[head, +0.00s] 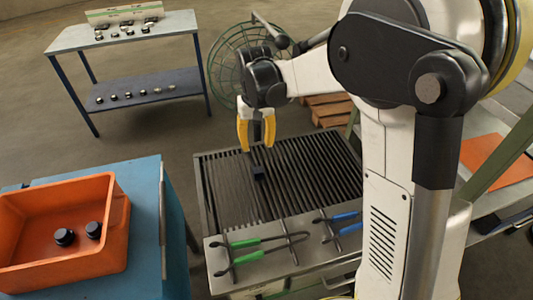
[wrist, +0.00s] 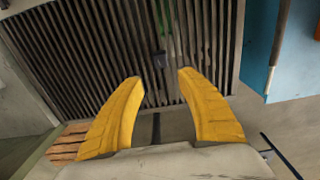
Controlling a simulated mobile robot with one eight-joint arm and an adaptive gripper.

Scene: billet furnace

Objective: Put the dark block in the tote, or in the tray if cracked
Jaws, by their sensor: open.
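The dark block (head: 258,173) is small and sits on the slatted grate, near its middle. In the wrist view the block (wrist: 160,59) shows just beyond and between the yellow fingertips; no crack can be made out at this size. My gripper (head: 256,136) is open and empty, above and behind the block, with its fingers pointing down. The orange tote (head: 28,242) stands on the blue bench at the left and holds two dark round pieces. A flat orange surface (head: 484,157) lies on the bench at the right; I cannot tell whether it is the tray.
Green-handled tongs (head: 245,243) and blue-handled tongs (head: 345,220) lie at the grate's (head: 212,185) front. A shelved table (head: 70,38) with small dark pieces stands at the back left. A green round fan (head: 222,75) and wooden pallet (head: 325,105) are behind the grate.

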